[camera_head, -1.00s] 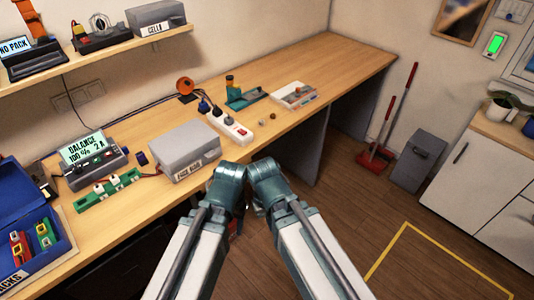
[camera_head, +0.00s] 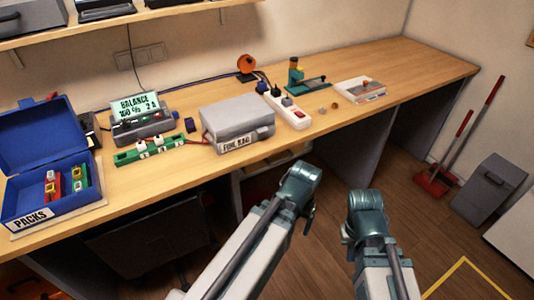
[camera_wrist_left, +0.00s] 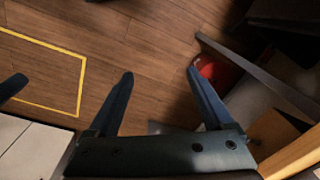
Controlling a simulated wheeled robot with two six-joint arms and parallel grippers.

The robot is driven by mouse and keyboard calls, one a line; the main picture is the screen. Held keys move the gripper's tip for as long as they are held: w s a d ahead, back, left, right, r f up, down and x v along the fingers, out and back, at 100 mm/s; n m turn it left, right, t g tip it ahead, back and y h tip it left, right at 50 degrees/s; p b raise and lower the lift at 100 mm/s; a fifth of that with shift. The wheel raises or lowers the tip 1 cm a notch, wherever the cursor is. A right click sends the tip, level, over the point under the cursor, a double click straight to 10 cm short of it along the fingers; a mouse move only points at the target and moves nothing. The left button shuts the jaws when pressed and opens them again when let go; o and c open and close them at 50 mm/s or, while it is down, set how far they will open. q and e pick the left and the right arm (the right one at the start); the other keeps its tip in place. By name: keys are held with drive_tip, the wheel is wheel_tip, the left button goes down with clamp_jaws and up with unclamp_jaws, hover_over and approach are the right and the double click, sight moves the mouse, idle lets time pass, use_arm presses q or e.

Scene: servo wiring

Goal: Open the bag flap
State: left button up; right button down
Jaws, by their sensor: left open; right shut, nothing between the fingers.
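The grey bag (camera_head: 235,119) with a printed front label sits on the workbench, left of the power strip. Its top looks flat and closed. My left gripper (camera_head: 304,195) hangs in front of the bench edge, right of the bag and apart from it. In the left wrist view my left gripper (camera_wrist_left: 161,82) has its two fingers spread, with only floor between them. My right gripper (camera_head: 362,220) is further right, over the floor and away from the bench. Its fingers are mostly hidden by its own wrist, and nothing shows held in it.
A balance charger (camera_head: 142,118) and a green board (camera_head: 160,151) lie left of the bag. An open blue packs box (camera_head: 55,190) stands at the far left. A white power strip (camera_head: 290,110) is just right of the bag. The bench (camera_head: 420,72) is clear further right.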

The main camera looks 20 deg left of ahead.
use_arm(q)
drive_tip(key=w+a+f+n+t+y+b, duration=0.1)
drive_tip(key=w+a+f+n+b, duration=0.15)
drive_tip(key=a+f+b, duration=0.5)
drive_tip(key=w+a+n+t+y+b, duration=0.2)
drive_tip(key=w+a+n+y, duration=0.2)
drive_tip(key=w+y, duration=0.2)
drive_tip(key=w+d+r+n+t+y, duration=0.1)
drive_tip(key=w+r+n+t+y, duration=0.1)
drive_tip(key=r, duration=0.6)
drive_tip(key=w+d+r+n+t+y, duration=0.2)
drive_tip(key=w+r+n+t+y, duration=0.1)
drive_tip(key=r, duration=0.6)
drive_tip(key=w+t+y, duration=0.1)
drive_tip(key=w+t, duration=0.1)
drive_tip(key=shift+w+r+t+y, duration=0.3)
drive_tip(key=shift+w+y, duration=0.1)
use_arm(e)
wheel_tip(320, 180, down, 12)
use_arm(q)
drive_tip(key=shift+a+n, duration=0.1)
drive_tip(key=shift+n, duration=0.15)
use_arm(e)
drive_tip(key=shift+a, duration=0.1)
